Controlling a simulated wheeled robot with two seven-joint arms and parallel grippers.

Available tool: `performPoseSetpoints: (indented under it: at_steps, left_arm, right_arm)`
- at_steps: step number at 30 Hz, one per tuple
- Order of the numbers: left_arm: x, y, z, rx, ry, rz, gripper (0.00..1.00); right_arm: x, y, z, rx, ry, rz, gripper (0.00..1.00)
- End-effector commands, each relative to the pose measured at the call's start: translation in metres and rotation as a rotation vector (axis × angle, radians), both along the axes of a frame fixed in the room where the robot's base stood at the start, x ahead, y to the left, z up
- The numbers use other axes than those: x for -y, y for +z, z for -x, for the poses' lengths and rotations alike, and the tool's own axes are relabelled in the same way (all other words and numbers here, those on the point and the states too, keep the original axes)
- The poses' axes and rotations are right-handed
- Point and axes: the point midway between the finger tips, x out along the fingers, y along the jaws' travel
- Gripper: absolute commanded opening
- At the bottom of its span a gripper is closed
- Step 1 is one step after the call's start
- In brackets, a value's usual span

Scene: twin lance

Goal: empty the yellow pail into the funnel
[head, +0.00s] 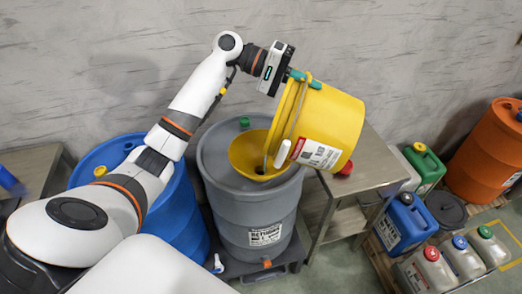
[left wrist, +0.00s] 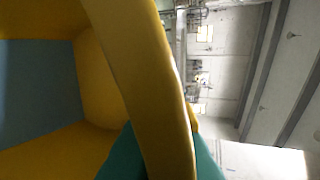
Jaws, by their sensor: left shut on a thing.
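The yellow pail (head: 335,122) is tilted well over on its side above the grey drum (head: 247,208), its mouth facing left and its handle hanging across the opening. My left gripper (head: 297,78), with teal fingers, is shut on the pail's rim at the top. The yellow funnel (head: 247,150) sits in the top of the grey drum, below and left of the pail's mouth. The left wrist view shows the pail's rim (left wrist: 150,80) between the teal fingers, with blue-grey content or shading inside the pail; I cannot tell which. My right gripper is not in view.
A blue drum (head: 185,215) stands left of the grey drum, partly behind my left arm. A metal table (head: 368,155) with a red cap (head: 345,169) stands to the right. Several canisters, including a blue jerrycan (head: 405,223), and an orange drum (head: 488,155) stand further right.

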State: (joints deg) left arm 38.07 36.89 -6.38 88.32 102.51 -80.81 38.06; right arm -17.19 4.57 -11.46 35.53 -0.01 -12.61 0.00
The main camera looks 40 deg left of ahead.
Motion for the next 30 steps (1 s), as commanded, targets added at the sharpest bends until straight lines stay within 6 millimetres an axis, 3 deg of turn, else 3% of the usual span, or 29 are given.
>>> performPoseSetpoints:
  at_steps: [30]
  left_arm:
    - [-0.0053, 0.0037, 0.0016, 0.009, 0.001, 0.02, 0.0]
  right_arm:
    - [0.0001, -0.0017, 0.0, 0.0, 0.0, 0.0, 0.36]
